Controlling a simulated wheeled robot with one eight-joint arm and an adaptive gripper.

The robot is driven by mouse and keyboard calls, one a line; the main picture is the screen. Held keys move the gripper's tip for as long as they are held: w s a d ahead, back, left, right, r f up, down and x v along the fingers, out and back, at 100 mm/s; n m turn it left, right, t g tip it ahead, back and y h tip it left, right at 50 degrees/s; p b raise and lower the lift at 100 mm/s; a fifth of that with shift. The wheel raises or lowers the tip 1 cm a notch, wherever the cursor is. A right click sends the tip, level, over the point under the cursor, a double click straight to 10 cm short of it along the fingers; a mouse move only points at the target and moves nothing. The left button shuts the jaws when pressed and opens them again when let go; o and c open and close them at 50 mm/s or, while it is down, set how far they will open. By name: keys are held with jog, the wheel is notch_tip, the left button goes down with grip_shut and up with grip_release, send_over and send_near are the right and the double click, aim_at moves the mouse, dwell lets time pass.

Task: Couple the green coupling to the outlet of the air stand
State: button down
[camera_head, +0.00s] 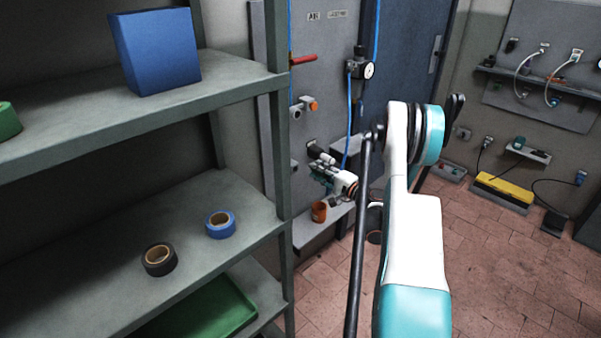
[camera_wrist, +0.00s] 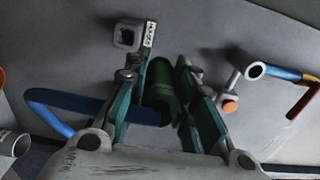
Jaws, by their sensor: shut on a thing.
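My gripper (camera_head: 325,168) is in front of the grey air stand panel (camera_head: 279,120), low on its face. In the wrist view its two fingers (camera_wrist: 167,100) are closed around the green coupling (camera_wrist: 160,80), with the blue hose (camera_wrist: 60,100) passing behind. The coupling's far end is dark, and I cannot tell whether it touches anything. A square grey fitting with a label (camera_wrist: 127,36) is up left of the fingers.
A shelf rack (camera_head: 240,85) stands close on the left, holding a blue box (camera_head: 155,50) and tape rolls (camera_head: 220,224). A red lever (camera_head: 303,59) and a gauge (camera_head: 368,70) are on the stand. An orange cup (camera_head: 319,211) is below my gripper.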

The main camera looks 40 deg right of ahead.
notch_tip(320, 180, up, 18)
jog(key=p, duration=0.7)
jog(key=shift+r+p, duration=0.15)
jog(key=shift+p, duration=0.2)
dwell(0.8)
jog(key=shift+w, duration=0.2)
jog(key=shift+w+a+b, duration=0.2)
jog(key=shift+w+b, duration=0.2)
jog(key=shift+w, duration=1.95)
jog(key=shift+b, duration=0.65)
dwell(0.8)
jog(key=shift+w+a, duration=0.1)
jog(key=shift+w, duration=1.05)
